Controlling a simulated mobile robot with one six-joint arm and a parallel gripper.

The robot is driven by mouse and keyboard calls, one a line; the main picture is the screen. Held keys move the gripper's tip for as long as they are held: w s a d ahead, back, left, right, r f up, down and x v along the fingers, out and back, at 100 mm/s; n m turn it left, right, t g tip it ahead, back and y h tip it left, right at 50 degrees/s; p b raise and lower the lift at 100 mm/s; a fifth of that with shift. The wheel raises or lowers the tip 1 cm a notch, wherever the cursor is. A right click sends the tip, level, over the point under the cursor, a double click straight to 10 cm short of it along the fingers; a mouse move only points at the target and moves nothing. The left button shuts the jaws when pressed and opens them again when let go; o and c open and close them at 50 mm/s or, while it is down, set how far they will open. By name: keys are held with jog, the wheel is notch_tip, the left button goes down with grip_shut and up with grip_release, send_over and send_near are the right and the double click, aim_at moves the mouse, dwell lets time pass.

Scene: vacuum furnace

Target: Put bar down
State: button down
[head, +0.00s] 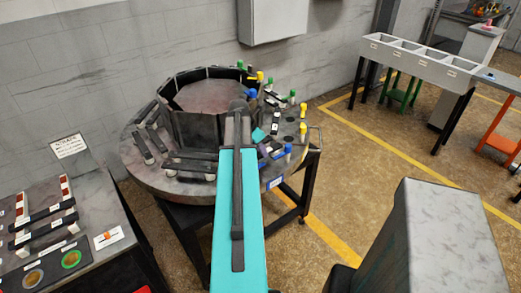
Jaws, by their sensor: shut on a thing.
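My teal arm reaches from the bottom of the head view to the round grey table. My gripper (269,151) is small and partly hidden past the arm's end, low over the right part of this table (148,174). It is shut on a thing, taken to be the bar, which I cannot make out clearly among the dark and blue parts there. Whether that bar touches the table is unclear. Other dark bars (143,148) with pale ends lie on the table's left side, and more (190,166) lie at its front.
A dark many-sided ring wall (192,129) stands mid-table. Yellow, green and blue pegs (303,128) line the right side. A left bench (95,190) holds several bars and coloured discs. A grey block (440,235) stands front right; open floor lies behind it.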

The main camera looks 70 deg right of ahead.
jog(key=shift+f, duration=0.1)
jog(key=c, duration=1.5)
grip_release()
jog(key=shift+o, duration=0.2)
jog(key=b+v, duration=0.2)
jog(key=v, duration=1)
